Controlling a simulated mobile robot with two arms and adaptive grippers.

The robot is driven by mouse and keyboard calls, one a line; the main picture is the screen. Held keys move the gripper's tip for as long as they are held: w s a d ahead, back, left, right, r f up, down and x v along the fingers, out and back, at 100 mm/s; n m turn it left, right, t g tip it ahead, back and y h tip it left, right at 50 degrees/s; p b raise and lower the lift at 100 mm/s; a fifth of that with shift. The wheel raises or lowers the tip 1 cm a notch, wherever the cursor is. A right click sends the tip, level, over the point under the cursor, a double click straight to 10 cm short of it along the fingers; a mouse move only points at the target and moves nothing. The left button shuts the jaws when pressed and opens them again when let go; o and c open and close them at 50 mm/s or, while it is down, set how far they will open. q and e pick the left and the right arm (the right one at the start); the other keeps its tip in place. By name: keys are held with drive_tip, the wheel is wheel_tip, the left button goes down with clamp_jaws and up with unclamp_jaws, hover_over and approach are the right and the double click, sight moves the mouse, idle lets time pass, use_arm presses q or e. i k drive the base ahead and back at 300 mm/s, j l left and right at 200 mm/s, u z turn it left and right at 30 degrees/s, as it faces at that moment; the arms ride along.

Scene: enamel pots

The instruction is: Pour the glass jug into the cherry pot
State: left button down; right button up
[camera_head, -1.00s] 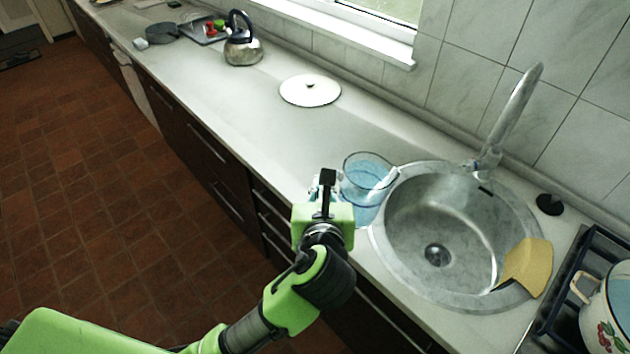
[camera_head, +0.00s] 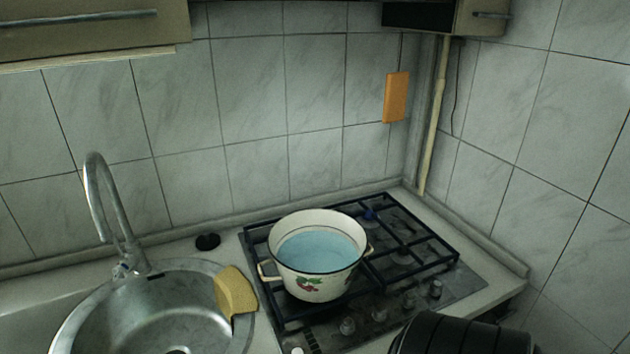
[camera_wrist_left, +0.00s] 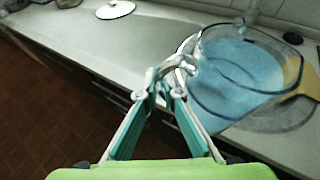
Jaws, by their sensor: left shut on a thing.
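The cherry pot (camera_head: 335,287) is white enamel with a dark rim and cherries on its side. It stands on the hob in the head view and holds light blue liquid. The glass jug (camera_wrist_left: 236,98) is clear, with blue liquid inside, and shows in the left wrist view. My left gripper (camera_wrist_left: 166,84) is shut on the jug's handle, at the jug's left side. The jug covers part of the sink in that view; its height above the counter is hard to tell. My right gripper is not in view.
The steel sink (camera_head: 140,318) with its tall tap (camera_head: 100,200) lies left of the hob (camera_head: 410,255). A yellow sponge cloth (camera_head: 235,292) hangs over the sink's right rim. A black plug (camera_head: 208,241) lies behind. A white lid (camera_wrist_left: 115,9) lies on the counter.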

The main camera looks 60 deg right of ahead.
sight(317, 255)
drive_tip(key=z, duration=1.7)
drive_tip(key=l+z, duration=0.25)
drive_tip(key=i+l, duration=0.1)
drive_tip(key=l, duration=0.15)
drive_tip(key=i+l, duration=0.1)
drive_tip(key=l, duration=0.2)
